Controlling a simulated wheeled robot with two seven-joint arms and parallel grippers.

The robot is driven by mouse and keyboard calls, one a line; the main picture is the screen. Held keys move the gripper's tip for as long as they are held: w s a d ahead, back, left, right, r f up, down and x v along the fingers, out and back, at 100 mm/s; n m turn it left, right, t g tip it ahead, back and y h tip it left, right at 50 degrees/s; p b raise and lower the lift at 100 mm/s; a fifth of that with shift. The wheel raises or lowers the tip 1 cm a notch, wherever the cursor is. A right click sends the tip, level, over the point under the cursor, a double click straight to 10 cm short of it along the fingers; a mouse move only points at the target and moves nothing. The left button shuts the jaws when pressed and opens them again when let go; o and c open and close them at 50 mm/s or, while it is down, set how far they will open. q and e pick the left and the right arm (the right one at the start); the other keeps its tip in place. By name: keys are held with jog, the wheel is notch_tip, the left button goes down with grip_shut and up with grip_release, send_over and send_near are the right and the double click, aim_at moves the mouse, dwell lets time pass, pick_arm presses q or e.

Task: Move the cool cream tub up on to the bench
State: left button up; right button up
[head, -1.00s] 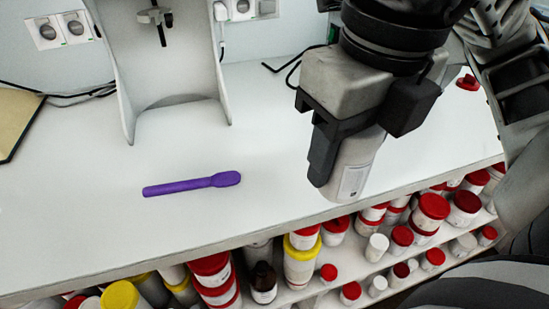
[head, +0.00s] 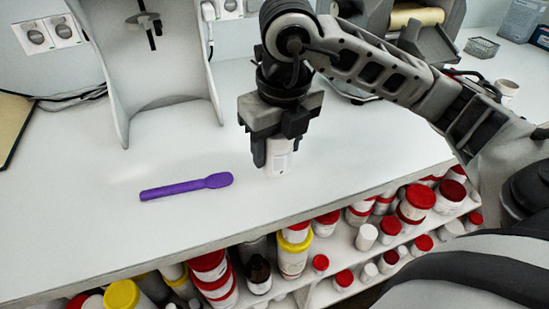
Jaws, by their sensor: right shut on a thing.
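My right gripper (head: 279,140) points down over the bench (head: 190,231) and is shut on a white tub (head: 280,160) with a small printed label. The tub is upright, and its lower part shows below the fingers. Its base is at or just above the bench top; I cannot tell whether it touches. The gripper hides the top of the tub. My left gripper is not in view.
A purple spatula (head: 187,186) lies on the bench left of the tub. A grey stand (head: 163,95) is behind it. Shelves below the front edge hold several jars, some with red lids (head: 420,195).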

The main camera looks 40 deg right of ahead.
aim_at(275, 161)
jog(key=shift+w+f, duration=0.3)
jog(key=shift+f, duration=0.05)
notch_tip(275, 161, down, 3)
jog(key=shift+w+f, duration=0.1)
jog(key=shift+w, duration=0.05)
jog(key=shift+f, duration=0.1)
jog(key=shift+f, duration=0.1)
jog(key=shift+f, duration=0.15)
jog(key=o, duration=1)
